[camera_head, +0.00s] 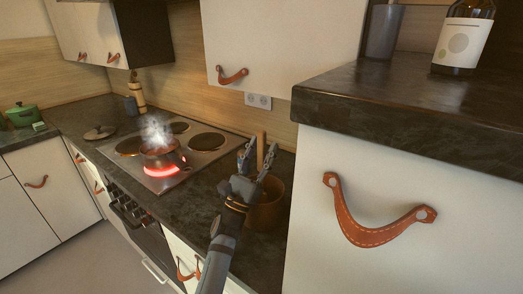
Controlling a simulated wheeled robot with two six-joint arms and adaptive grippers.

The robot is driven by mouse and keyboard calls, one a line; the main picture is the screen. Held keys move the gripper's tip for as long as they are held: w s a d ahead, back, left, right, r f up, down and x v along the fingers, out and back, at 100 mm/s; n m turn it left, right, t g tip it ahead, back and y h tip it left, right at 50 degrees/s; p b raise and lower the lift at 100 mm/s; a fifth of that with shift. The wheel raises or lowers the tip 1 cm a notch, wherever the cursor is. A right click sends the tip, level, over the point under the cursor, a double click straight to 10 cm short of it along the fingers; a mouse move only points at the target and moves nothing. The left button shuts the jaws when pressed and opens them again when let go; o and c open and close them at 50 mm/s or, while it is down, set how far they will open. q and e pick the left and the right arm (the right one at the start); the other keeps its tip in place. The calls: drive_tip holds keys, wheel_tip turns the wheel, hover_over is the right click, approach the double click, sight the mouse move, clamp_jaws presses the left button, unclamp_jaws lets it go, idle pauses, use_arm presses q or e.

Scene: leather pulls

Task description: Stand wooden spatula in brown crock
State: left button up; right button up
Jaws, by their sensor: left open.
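The brown crock (265,214) stands on the dark counter to the right of the stove, partly hidden behind my left gripper. A wooden handle, seemingly of the wooden spatula (261,146), rises upright above the crock. Its lower part is hidden by the gripper and the crock, so I cannot see how it rests inside. My left gripper (259,154) is open in front of the crock's upper part, with its fingers pointing up on either side of the handle in the picture. I cannot tell whether they touch it. My right gripper is not in view.
A steaming pot (160,156) sits on a glowing burner of the stove (205,143). A lid (99,132) and a green pot (22,115) are farther left. A raised dark counter (400,105) with a bottle (463,38) stands close on the right. A wall cabinet (285,45) hangs above.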

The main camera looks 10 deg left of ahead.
use_arm(q)
drive_tip(key=shift+r, duration=0.1)
wheel_tip(320, 180, up, 10)
drive_tip(key=shift+f, duration=0.1)
idle(0.5)
drive_tip(key=shift+r+p, duration=1.3)
drive_tip(key=shift+r, duration=0.3)
